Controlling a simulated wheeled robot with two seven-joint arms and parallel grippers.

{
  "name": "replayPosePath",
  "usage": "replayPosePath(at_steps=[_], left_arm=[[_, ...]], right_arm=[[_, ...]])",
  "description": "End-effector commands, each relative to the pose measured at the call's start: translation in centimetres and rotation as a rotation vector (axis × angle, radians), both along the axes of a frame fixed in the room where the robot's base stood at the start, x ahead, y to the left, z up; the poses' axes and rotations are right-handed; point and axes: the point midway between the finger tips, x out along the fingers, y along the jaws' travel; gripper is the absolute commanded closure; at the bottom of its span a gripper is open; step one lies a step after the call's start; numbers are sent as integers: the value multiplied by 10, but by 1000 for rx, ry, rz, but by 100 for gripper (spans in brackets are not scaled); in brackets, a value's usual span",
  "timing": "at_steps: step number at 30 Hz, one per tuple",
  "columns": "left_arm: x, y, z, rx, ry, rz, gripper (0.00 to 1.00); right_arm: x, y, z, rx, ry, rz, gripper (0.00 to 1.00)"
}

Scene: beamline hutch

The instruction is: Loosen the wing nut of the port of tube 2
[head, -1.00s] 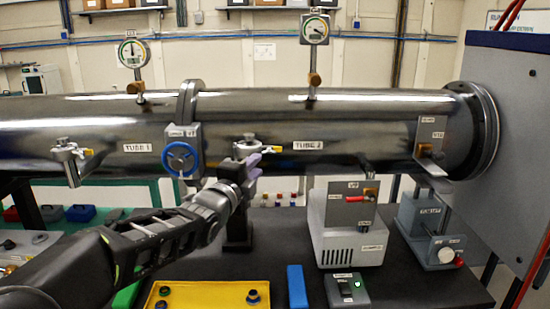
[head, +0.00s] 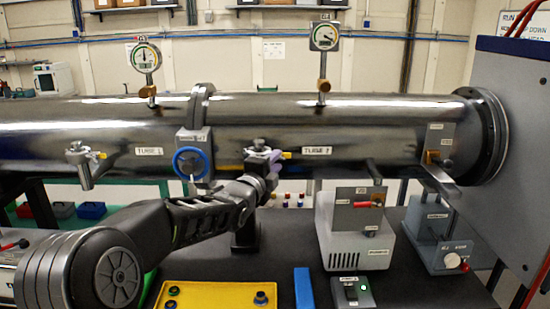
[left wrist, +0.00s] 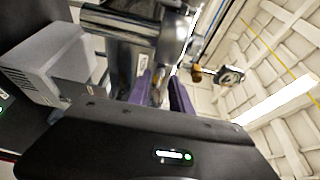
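Tube 2 (head: 400,125) is the right part of the long dark metal pipe, with its label (head: 317,151) on the side. Its port (head: 258,157) is a small metal fitting with a yellow-tipped lever, left of the label. The wing nut is too small and covered to make out. My left gripper (head: 273,170) has purple fingers at the port, just right of and below its top. In the left wrist view the purple fingers (left wrist: 163,97) stand apart with part of the fitting between them; whether they grip it is unclear. My right gripper is out of view.
Tube 1's port (head: 82,162) is farther left. A blue handwheel (head: 190,162) sits at the joint left of my gripper. Two gauges (head: 145,58) (head: 325,38) stand on top. A grey pump box (head: 352,237), yellow tray (head: 215,295) and blue block (head: 302,287) are on the black bench.

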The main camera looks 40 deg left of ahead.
Motion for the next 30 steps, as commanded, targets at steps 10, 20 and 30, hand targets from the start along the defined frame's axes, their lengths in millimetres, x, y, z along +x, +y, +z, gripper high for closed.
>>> replayPosePath(at_steps=[10,20,30], left_arm=[[4,1,-1,0,0,0,75],[4,1,-1,0,1,0,100],[4,1,-1,0,1,0,100]], right_arm=[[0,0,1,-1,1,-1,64],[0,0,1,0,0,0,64],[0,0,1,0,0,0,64]])
